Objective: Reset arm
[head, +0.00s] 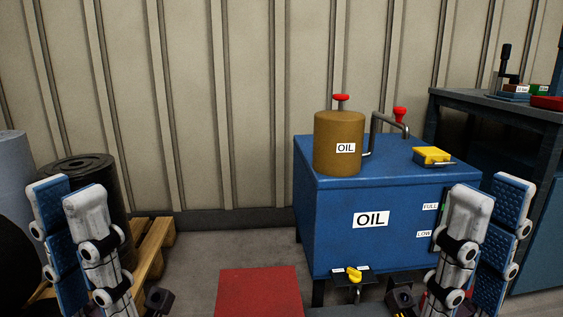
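My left gripper (70,194) is at the lower left of the head view, fingers pointing up. Its blue-padded finger and grey-white finger stand apart with nothing visible between them. My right gripper (491,194) is at the lower right in a similar upright pose. Its grey-white finger and blue-padded finger are also apart and empty. It is in front of the right part of the blue oil tank (340,225), hiding part of its level gauge; contact cannot be told.
A brown oil can (337,150) and a yellow-topped part (432,155) are on the tank. A yellow valve handle (354,275) is at its front. A dark workbench (490,105) stands right. Drums and a wooden pallet (152,250) are left. A red floor patch (260,292) lies between my grippers.

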